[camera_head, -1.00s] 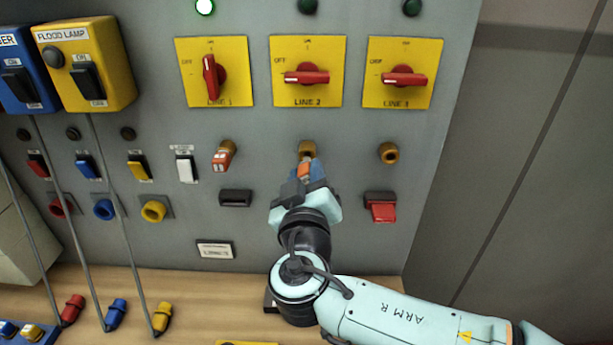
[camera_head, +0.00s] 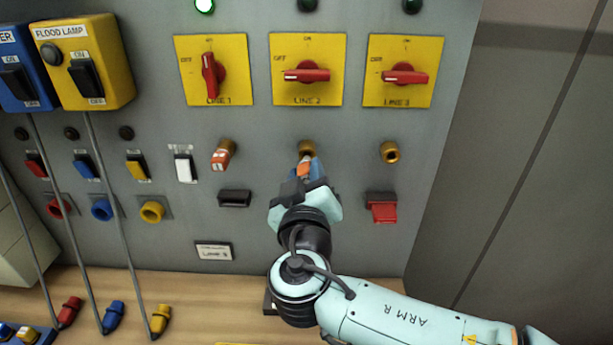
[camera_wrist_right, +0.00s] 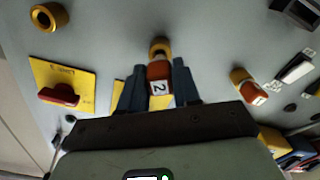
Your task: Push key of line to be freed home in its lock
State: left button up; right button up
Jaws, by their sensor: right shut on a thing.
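My right gripper (camera_head: 305,170) is shut on an orange-red key (camera_wrist_right: 160,76) marked 2, in front of the panel. The key points at the brass lock (camera_head: 307,148) below the LINE 2 switch (camera_head: 307,77). In the right wrist view the key's front end meets or overlaps the lock's ring (camera_wrist_right: 160,46); how deep it sits is hidden. Another orange-red key (camera_head: 221,160), marked 1, sits at the lock below the LINE 1 switch (camera_head: 213,76). The brass lock (camera_head: 390,152) below the LINE 3 switch (camera_head: 404,77) holds no key. My left gripper is out of view.
The green lamp (camera_head: 205,5) above LINE 1 is lit; the other two are dark. A small label plate (camera_head: 214,251) is low on the panel. A red flap or tag (camera_head: 384,212) is below the LINE 3 lock. Cables with coloured plugs (camera_head: 115,313) hang at left.

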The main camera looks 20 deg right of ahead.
jog(key=shift+w+d+b, duration=0.2)
jog(key=shift+w+b, duration=0.15)
jog(key=shift+w, duration=0.2)
dwell(0.5)
jog(key=shift+x, duration=0.9)
dwell(0.9)
jog(key=o, duration=1.1)
jog(key=shift+w, duration=0.1)
